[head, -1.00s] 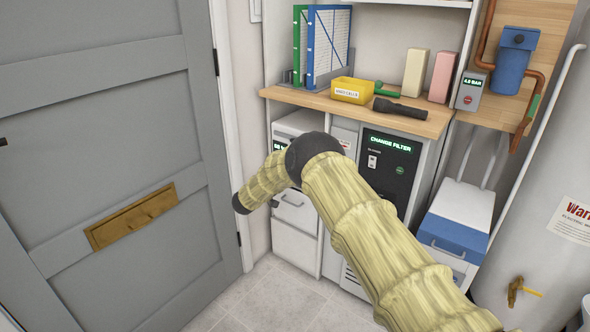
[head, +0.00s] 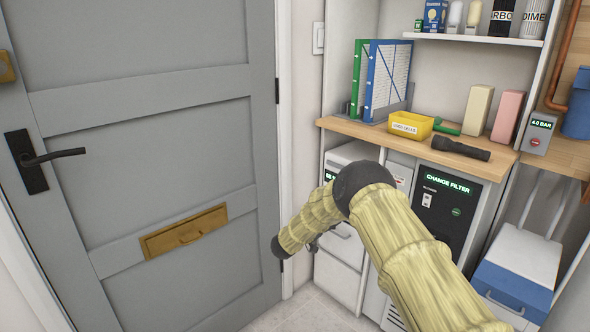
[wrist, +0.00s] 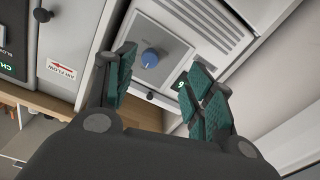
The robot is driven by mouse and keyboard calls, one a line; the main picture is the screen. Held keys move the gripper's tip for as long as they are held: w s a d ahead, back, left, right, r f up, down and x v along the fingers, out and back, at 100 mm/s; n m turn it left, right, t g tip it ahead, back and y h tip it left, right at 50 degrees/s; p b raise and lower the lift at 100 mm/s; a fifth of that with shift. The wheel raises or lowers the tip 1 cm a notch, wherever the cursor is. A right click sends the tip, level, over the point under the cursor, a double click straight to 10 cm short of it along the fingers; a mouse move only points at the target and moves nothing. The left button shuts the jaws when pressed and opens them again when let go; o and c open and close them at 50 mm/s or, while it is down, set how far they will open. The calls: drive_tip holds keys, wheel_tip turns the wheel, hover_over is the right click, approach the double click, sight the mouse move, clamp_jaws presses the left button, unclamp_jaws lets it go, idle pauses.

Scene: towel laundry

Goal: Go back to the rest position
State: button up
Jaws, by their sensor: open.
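My gripper (wrist: 155,95) shows in the wrist view with its two green-padded fingers spread apart and nothing between them. Beyond the fingers is a grey panel with a round blue knob (wrist: 150,57) on a white cabinet front. I cannot tell how far the fingertips are from it. In the head view my arm, in a yellowish sleeve, reaches forward and bends down to the left in front of the cabinets. The gripper's fingers are mostly hidden there behind the arm.
A grey door (head: 150,110) with a black handle (head: 48,158) stands at the left. A wooden counter (head: 350,127) holds a yellow bin (head: 411,125), a black flashlight (head: 459,149) and upright filters (head: 386,80). Below is a black "change filter" panel (head: 450,195). A blue-and-white box (head: 515,275) stands right.

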drive_tip(key=s+f+n+y, duration=0.6)
drive_tip(key=s+f+y, duration=0.2)
drive_tip(key=s+f, duration=1.15)
drive_tip(key=s+f+n+g+y, duration=0.1)
drive_tip(key=s+f+g+y, duration=0.3)
drive_tip(key=s, duration=0.9)
drive_tip(key=s+f+g, duration=0.2)
drive_tip(key=s+f, duration=0.4)
drive_tip(key=s, duration=0.6)
drive_tip(key=s+d+r+g+y, duration=0.1)
drive_tip(key=s+r+g, duration=0.15)
drive_tip(key=s, duration=1.05)
drive_tip(key=s+d+r+g+y, duration=0.1)
drive_tip(key=s+g, duration=0.2)
drive_tip(key=s, duration=0.9)
wheel_tip(320, 180, up, 21)
drive_tip(key=s+p, duration=0.1)
drive_tip(key=p, duration=2)
drive_tip(key=shift+a, duration=0.25)
